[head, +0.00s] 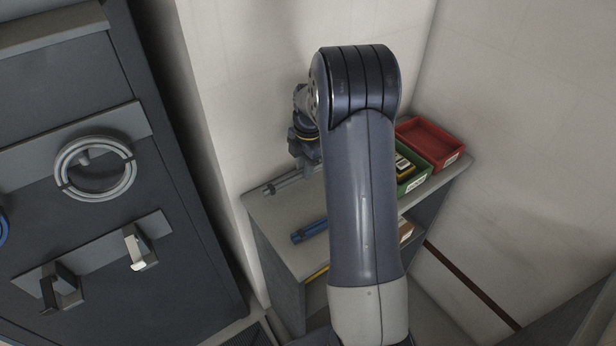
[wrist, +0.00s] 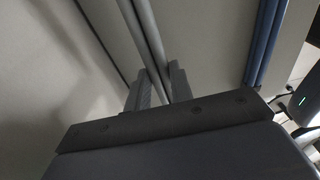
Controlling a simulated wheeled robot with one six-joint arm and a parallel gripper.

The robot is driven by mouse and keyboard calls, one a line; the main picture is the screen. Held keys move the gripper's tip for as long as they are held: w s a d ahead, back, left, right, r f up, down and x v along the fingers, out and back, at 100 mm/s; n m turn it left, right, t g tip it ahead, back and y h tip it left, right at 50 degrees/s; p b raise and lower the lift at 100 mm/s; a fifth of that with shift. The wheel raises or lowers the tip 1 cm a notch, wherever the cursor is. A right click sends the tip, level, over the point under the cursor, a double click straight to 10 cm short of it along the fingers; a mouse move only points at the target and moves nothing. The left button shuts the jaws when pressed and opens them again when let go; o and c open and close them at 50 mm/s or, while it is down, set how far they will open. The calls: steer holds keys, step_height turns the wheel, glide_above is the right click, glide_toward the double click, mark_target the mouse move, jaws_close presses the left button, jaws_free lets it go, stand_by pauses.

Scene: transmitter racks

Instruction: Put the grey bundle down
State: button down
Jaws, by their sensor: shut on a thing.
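The grey bundle (wrist: 146,36) is a set of thin grey rods. In the wrist view it runs between the two fingers of my gripper (wrist: 158,88), which is shut on it. In the head view my gripper (head: 307,168) points down over the back left of the grey shelf top, and one end of the bundle (head: 279,185) sticks out to the left at the shelf's back edge. The bundle lies low and close to the top; I cannot tell whether it touches. My arm hides part of the shelf.
A blue bundle (head: 310,231) lies nearer the front of the shelf top (head: 268,216) and shows in the wrist view (wrist: 264,45). A green bin (head: 412,181) and a red bin (head: 432,143) stand at the right. A dark rack with a grey coil (head: 96,168) and hooks stands left.

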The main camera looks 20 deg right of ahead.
steer(key=shift+f+p, duration=0.3)
steer(key=shift+f, duration=1.6)
steer(key=shift+f, duration=0.2)
steer(key=c, duration=1.3)
jaws_free()
steer(key=shift+o, duration=0.2)
steer(key=shift+r, duration=0.15)
steer(key=r, duration=0.4)
steer(key=r+b, duration=0.1)
steer(key=r, duration=0.3)
steer(key=d+r, duration=0.1)
steer(key=r, duration=0.3)
